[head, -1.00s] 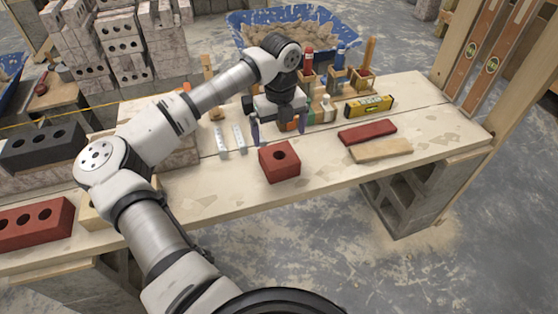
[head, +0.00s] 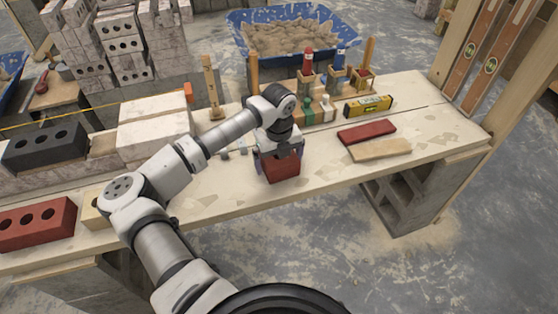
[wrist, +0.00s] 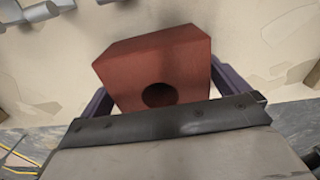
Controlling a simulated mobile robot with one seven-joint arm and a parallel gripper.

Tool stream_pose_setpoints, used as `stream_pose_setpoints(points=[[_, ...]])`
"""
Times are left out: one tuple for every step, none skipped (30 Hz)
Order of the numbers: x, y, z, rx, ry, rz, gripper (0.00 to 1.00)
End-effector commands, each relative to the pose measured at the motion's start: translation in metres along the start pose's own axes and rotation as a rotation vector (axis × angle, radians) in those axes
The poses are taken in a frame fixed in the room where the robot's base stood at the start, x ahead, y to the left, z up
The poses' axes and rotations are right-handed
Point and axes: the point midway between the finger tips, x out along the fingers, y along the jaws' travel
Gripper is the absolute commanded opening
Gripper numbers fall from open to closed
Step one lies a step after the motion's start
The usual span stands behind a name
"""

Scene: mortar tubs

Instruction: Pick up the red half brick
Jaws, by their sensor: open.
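The red half brick (head: 282,168) sits on the plank bench, near its front edge. It has one round hole in its top, which shows in the wrist view (wrist: 155,62). My gripper (head: 278,166) is directly over the brick and hides most of its top in the head view. In the wrist view my gripper (wrist: 160,90) is open, with one purple finger on each side of the brick. I cannot tell whether either finger touches it.
A thin red piece (head: 367,132) and a pale wooden piece (head: 381,149) lie to the right. Behind stand a yellow level (head: 368,106) and small wooden holders. A white block wall (head: 152,128) and a red three-hole brick (head: 36,224) are left.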

Motion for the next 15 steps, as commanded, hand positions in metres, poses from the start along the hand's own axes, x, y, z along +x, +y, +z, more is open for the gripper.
stream_pose_setpoints(points=[[0.0000,0.0001,0.0001,0.000,0.000,0.000,1.00],[-0.0001,0.0001,0.0001,0.000,0.000,0.000,1.00],[-0.0001,0.0000,0.0001,0.000,0.000,0.000,0.97],[-0.0001,0.0000,0.0000,0.000,0.000,0.000,0.93],[-0.0002,0.0000,0.0000,0.000,0.000,0.000,0.90],[-0.0002,0.0000,0.0000,0.000,0.000,0.000,0.84],[-0.0002,0.0000,0.0000,0.000,0.000,0.000,0.80],[-0.0002,0.0000,0.0000,0.000,0.000,0.000,0.76],[-0.0003,0.0000,0.0000,0.000,0.000,0.000,0.71],[-0.0003,0.0000,0.0000,0.000,0.000,0.000,0.67],[-0.0003,0.0000,0.0000,0.000,0.000,0.000,0.63],[-0.0004,0.0000,0.0000,0.000,0.000,0.000,0.58],[-0.0004,0.0000,0.0000,0.000,0.000,0.000,0.54],[-0.0004,0.0000,0.0000,0.000,0.000,0.000,0.50],[-0.0004,0.0000,0.0000,0.000,0.000,0.000,0.45]])
